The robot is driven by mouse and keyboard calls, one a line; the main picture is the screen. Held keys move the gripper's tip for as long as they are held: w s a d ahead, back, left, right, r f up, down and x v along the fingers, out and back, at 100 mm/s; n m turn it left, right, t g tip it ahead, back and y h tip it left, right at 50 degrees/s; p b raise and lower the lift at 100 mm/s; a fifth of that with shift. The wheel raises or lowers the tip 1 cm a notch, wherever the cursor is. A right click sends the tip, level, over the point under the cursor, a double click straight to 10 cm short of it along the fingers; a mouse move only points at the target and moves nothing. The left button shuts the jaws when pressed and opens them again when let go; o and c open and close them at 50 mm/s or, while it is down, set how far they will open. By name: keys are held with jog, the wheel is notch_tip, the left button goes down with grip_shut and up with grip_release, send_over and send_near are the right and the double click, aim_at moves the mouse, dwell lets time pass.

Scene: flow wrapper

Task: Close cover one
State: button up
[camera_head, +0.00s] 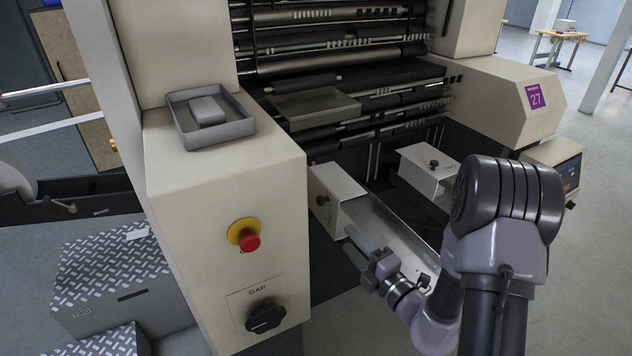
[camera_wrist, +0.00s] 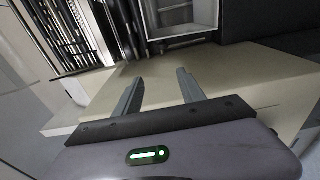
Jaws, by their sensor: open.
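Two cream covers with black knobs are in the head view: a left one (camera_head: 331,186) beside the cream front cabinet, and a right one (camera_head: 428,174). A long metal trough (camera_head: 395,226) runs from the left one toward the lower right. I cannot read a "one" mark on either, nor tell for sure how far each is open. My gripper (camera_head: 366,248) is in front of the trough, below the left cover and apart from its knob. In the wrist view my gripper (camera_wrist: 157,84) is open, with nothing between its fingers. Cream housing lies beyond them.
The front cabinet (camera_head: 190,240) carries a red stop button (camera_head: 250,241), a black GAP knob (camera_head: 266,316) and a grey tray (camera_head: 184,137) on top. A chequer-plate box (camera_head: 115,268) marked TWO stands at lower left. Rollers (camera_head: 330,85) fill the back. Open floor lies right.

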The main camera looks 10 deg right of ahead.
jog(key=d+f+m+h, duration=0.1)
jog(key=d, duration=0.1)
jog(key=b, duration=0.3)
send_near(323, 204)
jog(key=shift+t, duration=0.3)
jog(key=x, duration=1)
jog(key=shift+a+f, duration=0.15)
jog(key=shift+s, duration=0.1)
grip_shut()
